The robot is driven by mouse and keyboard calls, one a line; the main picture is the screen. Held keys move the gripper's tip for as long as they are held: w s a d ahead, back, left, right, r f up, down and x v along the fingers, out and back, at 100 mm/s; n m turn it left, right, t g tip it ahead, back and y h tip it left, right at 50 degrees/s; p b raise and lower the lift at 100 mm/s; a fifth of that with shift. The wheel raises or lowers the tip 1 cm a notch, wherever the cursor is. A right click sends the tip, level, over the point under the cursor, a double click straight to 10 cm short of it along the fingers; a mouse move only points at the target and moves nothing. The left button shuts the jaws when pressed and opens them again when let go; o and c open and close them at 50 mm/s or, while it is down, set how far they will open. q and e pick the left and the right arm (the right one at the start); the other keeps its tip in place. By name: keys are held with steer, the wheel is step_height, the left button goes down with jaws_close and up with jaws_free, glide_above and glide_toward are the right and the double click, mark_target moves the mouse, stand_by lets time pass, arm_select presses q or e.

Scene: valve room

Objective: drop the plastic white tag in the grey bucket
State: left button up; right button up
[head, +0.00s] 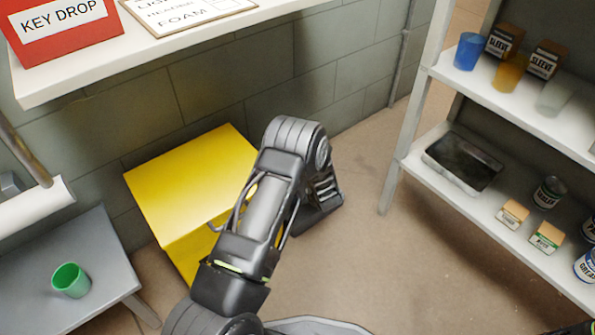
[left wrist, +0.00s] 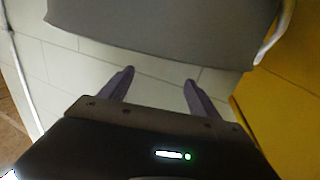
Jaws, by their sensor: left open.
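My left gripper (left wrist: 158,86) is open in the left wrist view, with nothing between its two fingers. In the head view my left arm reaches over the floor beside the yellow box, and its fingers cannot be made out. A large grey, smooth body (left wrist: 150,35) fills the top of the left wrist view beyond the fingertips, with a pale curved strip at its right; I cannot tell whether it is the grey bucket. I cannot make out the plastic white tag in either view. My right gripper is not in view.
A yellow box (head: 190,180) stands against the block wall. A white shelf (head: 150,52) with a red KEY DROP box (head: 62,30) is above it. A grey table (head: 95,250) holds a green cup (head: 71,280). A shelving rack (head: 480,215) stands right; floor between is clear.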

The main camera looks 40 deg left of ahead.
arm_select(q)
steer(key=shift+d, duration=0.1)
steer(key=p+v, duration=0.2)
steer(key=v, duration=0.5)
steer(key=shift+s+d+p, duration=0.25)
steer(key=shift+p, duration=0.05)
stand_by(0.5)
